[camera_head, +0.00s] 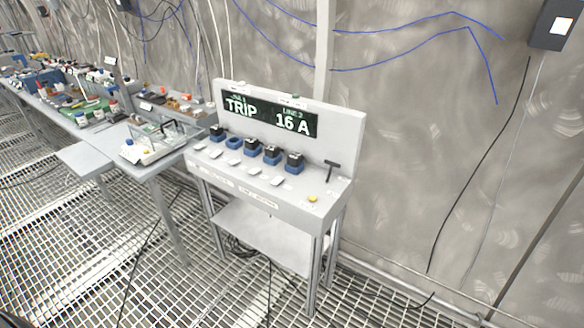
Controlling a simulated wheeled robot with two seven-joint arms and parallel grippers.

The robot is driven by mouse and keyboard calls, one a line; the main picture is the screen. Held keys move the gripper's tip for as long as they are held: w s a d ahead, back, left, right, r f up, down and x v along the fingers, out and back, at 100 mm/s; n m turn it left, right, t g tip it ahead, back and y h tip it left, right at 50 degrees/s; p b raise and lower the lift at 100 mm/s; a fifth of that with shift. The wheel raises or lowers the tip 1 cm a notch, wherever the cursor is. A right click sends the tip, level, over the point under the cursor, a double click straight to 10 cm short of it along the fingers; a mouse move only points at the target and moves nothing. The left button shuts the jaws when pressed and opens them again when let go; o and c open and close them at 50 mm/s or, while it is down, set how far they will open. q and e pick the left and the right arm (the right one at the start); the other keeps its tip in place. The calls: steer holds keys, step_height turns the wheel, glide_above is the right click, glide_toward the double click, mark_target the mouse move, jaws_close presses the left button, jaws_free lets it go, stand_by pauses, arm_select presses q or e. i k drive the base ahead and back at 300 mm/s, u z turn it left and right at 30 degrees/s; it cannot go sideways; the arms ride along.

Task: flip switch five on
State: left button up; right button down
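A white console (333,127) stands in the middle of the view with a row of several blue-and-black switch units on its sloped top. The rightmost unit (294,162) is black above a blue base, and the leftmost unit (217,133) looks similar. The second unit from the left (234,142) looks lower and mostly blue. Small white plates lie in front of the units; their numbers and the switch positions are too small to read. The dark display (269,113) reads "TRIP" and "LINE 2 16 A". Neither of my grippers is in view.
A black T-shaped handle (331,170) and a yellow button (312,198) sit at the console's right end. Grey tables with a clear case (155,140) and many small parts stand to the left. Cables lie on the grated floor (120,270). A dark wall box (553,24) hangs at upper right.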

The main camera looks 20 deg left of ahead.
mark_target(279, 180)
steer(key=u, duration=0.4)
steer(key=i, duration=0.75)
steer(key=u, duration=0.6)
